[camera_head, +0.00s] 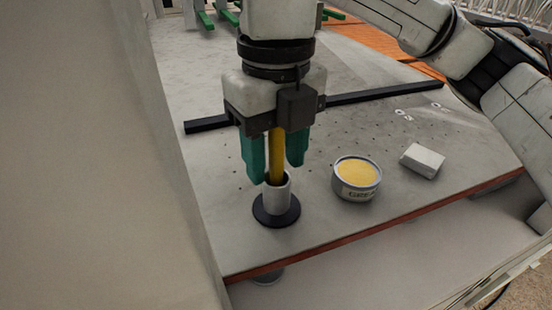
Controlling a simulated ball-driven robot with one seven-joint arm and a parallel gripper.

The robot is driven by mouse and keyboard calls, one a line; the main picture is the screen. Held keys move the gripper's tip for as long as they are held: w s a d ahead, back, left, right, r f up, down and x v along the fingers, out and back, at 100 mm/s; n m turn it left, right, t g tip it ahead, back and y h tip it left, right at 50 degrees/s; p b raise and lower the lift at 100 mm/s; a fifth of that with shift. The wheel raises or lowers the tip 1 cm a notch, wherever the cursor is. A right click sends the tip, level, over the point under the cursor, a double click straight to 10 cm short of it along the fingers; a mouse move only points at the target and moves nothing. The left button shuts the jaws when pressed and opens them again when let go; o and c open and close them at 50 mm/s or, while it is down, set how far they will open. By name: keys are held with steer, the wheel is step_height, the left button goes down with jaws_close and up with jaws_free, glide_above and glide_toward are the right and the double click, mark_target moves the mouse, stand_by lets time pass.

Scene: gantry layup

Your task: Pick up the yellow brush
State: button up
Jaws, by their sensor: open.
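The yellow brush (277,156) stands upright in a small light grey cup (279,199) on a round black base. Its lower end is hidden in the cup and its top is hidden behind my gripper's body. My gripper (273,172) points down right above the cup, its two green fingers open, one on each side of the brush. A gap shows between the brush and each finger, more clearly on the right.
A tin of yellow paste (356,190) and a white block (422,160) stand to the right on the grey perforated table (330,219). A black bar (384,95) lies behind. A large pale panel (80,150) fills the left side, close to the cup.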

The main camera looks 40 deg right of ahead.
steer(key=shift+f, duration=0.2)
steer(key=shift+c, duration=0.4)
jaws_close()
